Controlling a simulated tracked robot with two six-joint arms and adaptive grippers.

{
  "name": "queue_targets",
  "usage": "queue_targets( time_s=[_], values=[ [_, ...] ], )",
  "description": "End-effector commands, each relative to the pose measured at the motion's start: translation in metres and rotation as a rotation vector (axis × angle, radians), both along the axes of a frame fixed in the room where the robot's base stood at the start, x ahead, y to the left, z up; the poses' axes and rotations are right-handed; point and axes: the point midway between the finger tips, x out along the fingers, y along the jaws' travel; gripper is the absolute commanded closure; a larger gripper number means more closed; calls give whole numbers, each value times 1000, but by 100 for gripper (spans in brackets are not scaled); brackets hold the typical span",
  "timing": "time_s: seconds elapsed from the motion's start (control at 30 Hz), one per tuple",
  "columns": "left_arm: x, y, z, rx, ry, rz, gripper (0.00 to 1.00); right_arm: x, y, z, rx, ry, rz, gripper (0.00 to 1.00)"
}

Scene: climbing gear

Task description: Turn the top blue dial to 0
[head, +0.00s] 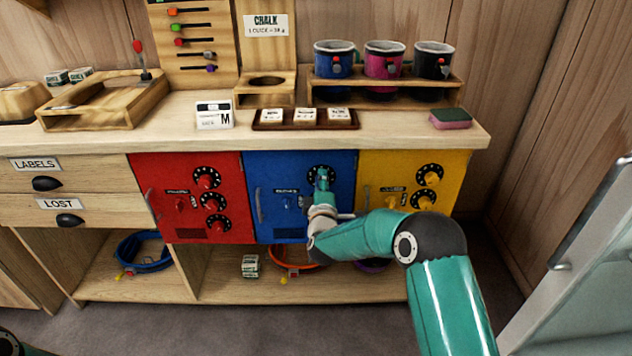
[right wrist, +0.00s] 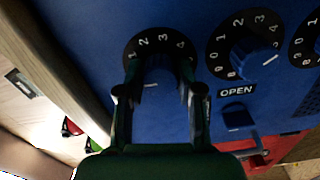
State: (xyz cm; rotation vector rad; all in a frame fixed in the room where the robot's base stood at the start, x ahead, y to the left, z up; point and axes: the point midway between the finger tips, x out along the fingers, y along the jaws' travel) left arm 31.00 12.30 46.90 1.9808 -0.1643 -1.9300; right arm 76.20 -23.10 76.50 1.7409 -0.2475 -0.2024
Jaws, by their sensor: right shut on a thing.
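The blue locker door (head: 263,222) is in the middle of the head view, between a red and a yellow one. Its top dial (head: 322,167) has a black number ring, partly hidden by my right gripper (head: 322,182). In the right wrist view my right gripper (right wrist: 158,75) is shut on the knob of this top dial (right wrist: 157,62), one finger on each side. Numbers 1 to 4 show on the ring; the fingers hide others. A white mark shows on the knob's lower side in that view. My left gripper is not in view.
A second blue dial (right wrist: 250,58) and the OPEN label (right wrist: 237,91) with a blue knob (right wrist: 238,116) are close by. Red (head: 160,220) and yellow (head: 455,195) lockers flank the blue one. The wooden countertop (head: 385,133) juts out above.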

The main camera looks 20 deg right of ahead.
Motion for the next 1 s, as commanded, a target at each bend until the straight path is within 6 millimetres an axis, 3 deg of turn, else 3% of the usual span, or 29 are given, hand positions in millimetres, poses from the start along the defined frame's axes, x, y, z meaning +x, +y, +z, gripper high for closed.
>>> queue_targets(
  time_s=[0.03,0.53,0.57,0.67,0.7,1.0],
  values=[
    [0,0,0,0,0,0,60,-1,3,-9,-7,22,8,99],
    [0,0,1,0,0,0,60,-1,3,-9,-22,26,7,99],
    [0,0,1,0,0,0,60,-1,3,-9,-22,26,7,59],
    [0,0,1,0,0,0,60,-1,3,-8,-22,24,6,43],
    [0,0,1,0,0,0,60,-1,3,-8,-22,23,6,39],
    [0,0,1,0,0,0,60,-1,1,-3,-23,14,2,39]
  ],
)
